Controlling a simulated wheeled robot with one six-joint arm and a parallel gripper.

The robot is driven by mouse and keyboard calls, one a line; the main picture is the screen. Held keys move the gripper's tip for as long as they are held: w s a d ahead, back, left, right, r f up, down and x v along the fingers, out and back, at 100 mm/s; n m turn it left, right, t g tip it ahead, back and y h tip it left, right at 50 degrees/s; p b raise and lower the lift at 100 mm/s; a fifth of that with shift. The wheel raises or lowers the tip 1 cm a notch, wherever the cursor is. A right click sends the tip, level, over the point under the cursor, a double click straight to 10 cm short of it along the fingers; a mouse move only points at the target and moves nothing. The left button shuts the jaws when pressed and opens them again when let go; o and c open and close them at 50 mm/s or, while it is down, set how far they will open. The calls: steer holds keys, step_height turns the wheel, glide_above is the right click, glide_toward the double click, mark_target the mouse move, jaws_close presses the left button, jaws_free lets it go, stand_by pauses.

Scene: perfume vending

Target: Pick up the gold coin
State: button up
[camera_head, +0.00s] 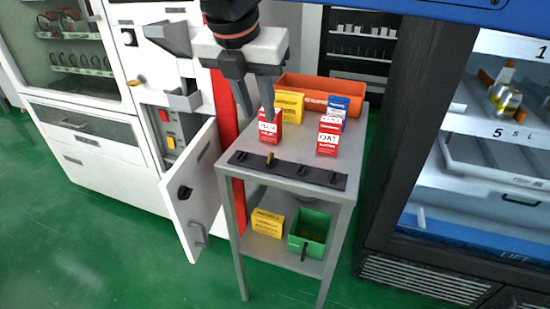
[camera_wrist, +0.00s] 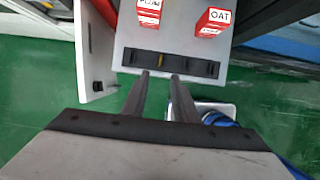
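The gold coin (camera_head: 270,158) is a small gold piece at the black slotted strip (camera_head: 310,178) along the front of the grey table. It also shows in the wrist view (camera_wrist: 161,60), near the middle of the strip. It seems to stand on edge in a slot, but it is too small to be sure. My gripper (camera_head: 258,116) is above the table, apart from the coin, with its fingers pointing down. In the wrist view my gripper (camera_wrist: 160,77) shows a clear gap between its fingertips, with nothing in it. The coin appears just beyond that gap.
Red-and-white boxes (camera_head: 327,135) stand behind the strip. A yellow box (camera_head: 290,104), a blue box (camera_head: 345,105) and an orange bin (camera_head: 318,93) are farther back. A white cabinet door (camera_head: 195,185) hangs open left of the table. A dark-framed fridge is at the right.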

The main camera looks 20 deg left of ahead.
mark_target(271, 154)
steer(key=x, duration=1.4)
steer(key=shift+f, duration=0.4)
jaws_close()
